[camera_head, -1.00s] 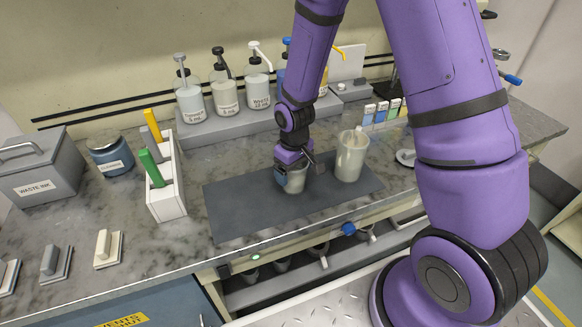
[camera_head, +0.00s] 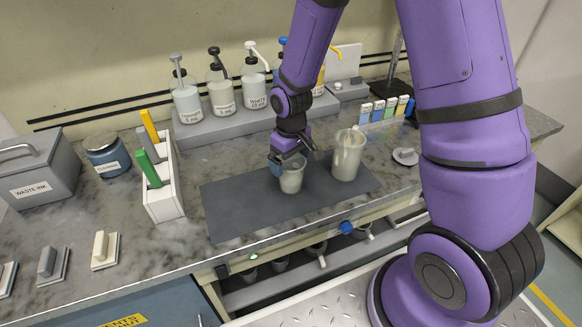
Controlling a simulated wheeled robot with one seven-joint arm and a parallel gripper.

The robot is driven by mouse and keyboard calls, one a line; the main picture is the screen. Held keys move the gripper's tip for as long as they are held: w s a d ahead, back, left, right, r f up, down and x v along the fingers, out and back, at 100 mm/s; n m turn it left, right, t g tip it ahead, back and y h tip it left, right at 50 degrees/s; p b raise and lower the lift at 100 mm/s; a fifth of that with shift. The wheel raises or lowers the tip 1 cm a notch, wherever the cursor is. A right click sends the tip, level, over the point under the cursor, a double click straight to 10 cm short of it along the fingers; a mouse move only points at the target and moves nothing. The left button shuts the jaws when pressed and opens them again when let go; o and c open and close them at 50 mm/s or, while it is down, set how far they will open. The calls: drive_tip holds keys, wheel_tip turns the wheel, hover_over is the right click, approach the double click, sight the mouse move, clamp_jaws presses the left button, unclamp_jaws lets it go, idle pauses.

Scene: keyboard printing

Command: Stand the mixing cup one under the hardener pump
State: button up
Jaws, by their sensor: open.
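A small pale grey cup (camera_head: 291,179) stands upright on the dark mat (camera_head: 235,212). My gripper (camera_head: 291,160) is open at the cup's rim, with one finger at its left side and the other by its upper right. I cannot tell whether the fingers touch it. A larger pale jug (camera_head: 347,158) with a white stick in it stands just right of the cup. Pump bottles stand on a grey shelf (camera_head: 215,127) at the back: one with a grey pump (camera_head: 187,103), one black (camera_head: 221,95), one white (camera_head: 254,89). The hardener label cannot be read for sure.
My arm hides the blue-topped pump bottle's lower part. A white holder (camera_head: 164,200) with green and yellow handles stands left of the mat. A waste ink box (camera_head: 37,173) and a blue jar (camera_head: 107,157) are further left. Bare counter lies between mat and shelf.

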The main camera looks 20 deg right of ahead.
wheel_tip(320, 180, up, 8)
drive_tip(key=shift+r, duration=0.25)
wheel_tip(320, 180, up, 8)
drive_tip(key=m+t, duration=0.1)
hover_over(301, 182)
drive_tip(key=s+d+r+m+t, duration=0.1)
drive_tip(key=s+d+r+t, duration=0.15)
drive_tip(key=s+r, duration=0.4)
drive_tip(key=s+d+r+m+t, duration=0.2)
drive_tip(key=s+d+r, duration=0.1)
drive_tip(key=s+r, duration=0.6)
drive_tip(key=s, duration=0.3)
drive_tip(key=shift+s+r+m, duration=0.3)
drive_tip(key=shift+s+r, duration=0.05)
drive_tip(key=shift+s, duration=0.05)
